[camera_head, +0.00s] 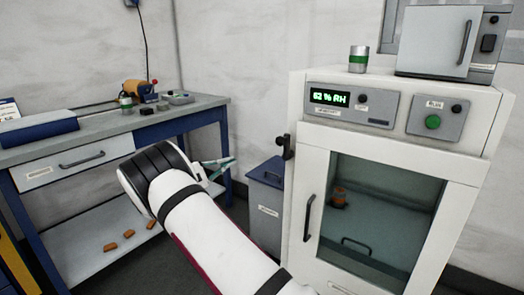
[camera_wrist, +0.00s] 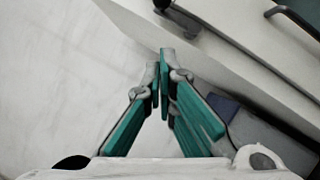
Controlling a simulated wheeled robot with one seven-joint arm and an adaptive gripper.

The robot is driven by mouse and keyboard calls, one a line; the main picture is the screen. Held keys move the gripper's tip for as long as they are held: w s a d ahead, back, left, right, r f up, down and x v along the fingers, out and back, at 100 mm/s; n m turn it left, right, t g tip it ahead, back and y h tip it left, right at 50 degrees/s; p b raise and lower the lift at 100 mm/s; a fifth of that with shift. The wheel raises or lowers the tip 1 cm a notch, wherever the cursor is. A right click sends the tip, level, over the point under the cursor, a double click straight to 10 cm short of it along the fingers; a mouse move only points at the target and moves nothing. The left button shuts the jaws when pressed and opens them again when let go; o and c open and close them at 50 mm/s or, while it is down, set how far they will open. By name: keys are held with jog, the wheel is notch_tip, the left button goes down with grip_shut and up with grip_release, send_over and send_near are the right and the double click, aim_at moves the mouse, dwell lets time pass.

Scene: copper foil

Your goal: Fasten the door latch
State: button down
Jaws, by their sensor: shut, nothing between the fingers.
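A white cabinet (camera_head: 452,108) stands at the right with a glass door (camera_head: 370,215) in a white frame. The door looks closed or nearly so; I cannot tell if it is fully seated. A small black latch (camera_head: 287,146) sits at the cabinet's left edge, near the door's upper left corner. A dark fitting, apparently this latch, shows in the wrist view (camera_wrist: 180,18) just beyond my fingertips. My gripper (camera_head: 232,161) is shut and empty, left of the latch and apart from it. Its teal fingers meet in the wrist view (camera_wrist: 164,70).
A black door handle (camera_head: 308,218) sticks out below the latch. A grey-blue bin (camera_head: 266,205) stands on the floor beside the cabinet. A blue workbench (camera_head: 95,135) with tools is at the left. A can (camera_head: 359,58) and a small oven (camera_head: 435,42) stand on the cabinet.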

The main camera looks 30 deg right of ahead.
jog(key=shift+w+f, duration=0.15)
jog(key=s+r+b+x, duration=0.1)
jog(key=s+b+x, duration=0.1)
jog(key=x, duration=1)
jog(key=shift+s+d+r+b, duration=0.15)
jog(key=shift+s+r+b, duration=0.15)
jog(key=shift+b, duration=0.15)
